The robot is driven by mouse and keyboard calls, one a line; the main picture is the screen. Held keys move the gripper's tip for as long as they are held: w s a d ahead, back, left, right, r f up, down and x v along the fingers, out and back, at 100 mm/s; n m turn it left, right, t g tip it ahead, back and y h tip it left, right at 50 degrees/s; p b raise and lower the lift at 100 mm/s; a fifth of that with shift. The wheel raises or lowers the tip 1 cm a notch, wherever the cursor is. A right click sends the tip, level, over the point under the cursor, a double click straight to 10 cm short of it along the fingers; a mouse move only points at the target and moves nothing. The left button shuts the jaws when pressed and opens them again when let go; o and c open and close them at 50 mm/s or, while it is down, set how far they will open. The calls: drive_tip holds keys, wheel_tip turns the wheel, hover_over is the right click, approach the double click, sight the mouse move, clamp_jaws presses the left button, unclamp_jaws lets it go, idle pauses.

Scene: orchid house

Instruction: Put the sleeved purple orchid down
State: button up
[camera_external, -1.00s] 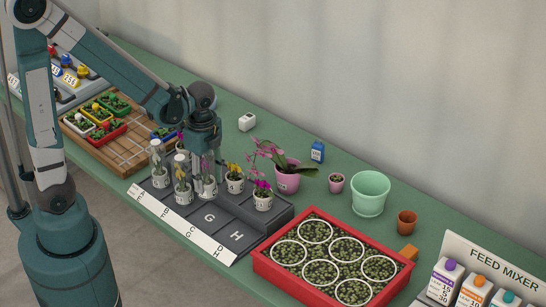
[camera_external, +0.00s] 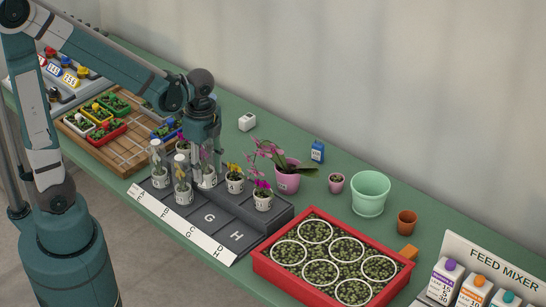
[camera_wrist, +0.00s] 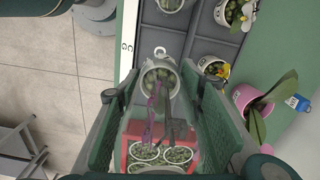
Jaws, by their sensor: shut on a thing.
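My gripper (camera_external: 205,148) points down over the dark grey tray (camera_external: 240,236). It is shut on the sleeved purple orchid (camera_external: 206,178), a pale pot with a clear sleeve around purple flowers. In the wrist view the sleeved purple orchid (camera_wrist: 160,82) sits between the two green fingers (camera_wrist: 165,125), with purple petals showing through the sleeve. Its pot appears just above the tray; I cannot tell the exact gap. Two other sleeved pots stand at its left, one at the back (camera_external: 158,170) and one at the front (camera_external: 183,190).
A yellow-flowered pot (camera_external: 235,185) and a magenta-flowered pot (camera_external: 263,200) stand close at the right. Tray bays G and H look empty. A pink pot (camera_external: 287,182), a mint pot (camera_external: 370,198) and a red crate (camera_external: 262,268) stand beyond. A wooden board (camera_external: 120,150) lies left.

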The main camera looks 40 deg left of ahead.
drive_tip(key=shift+w+r, duration=0.1)
drive_tip(key=shift+r, duration=0.45)
drive_tip(key=shift+w+r, duration=0.15)
drive_tip(key=shift+w, duration=0.85)
drive_tip(key=w+a+p, duration=0.1)
drive_tip(key=w+a, duration=0.2)
drive_tip(key=w, duration=1)
drive_tip(key=w+a, duration=0.3)
drive_tip(key=w, duration=1)
wheel_tip(320, 180, down, 6)
drive_tip(key=shift+w+f, duration=0.15)
drive_tip(key=shift+f, duration=0.05)
drive_tip(key=shift+a+f, duration=0.1)
drive_tip(key=shift+f, duration=3)
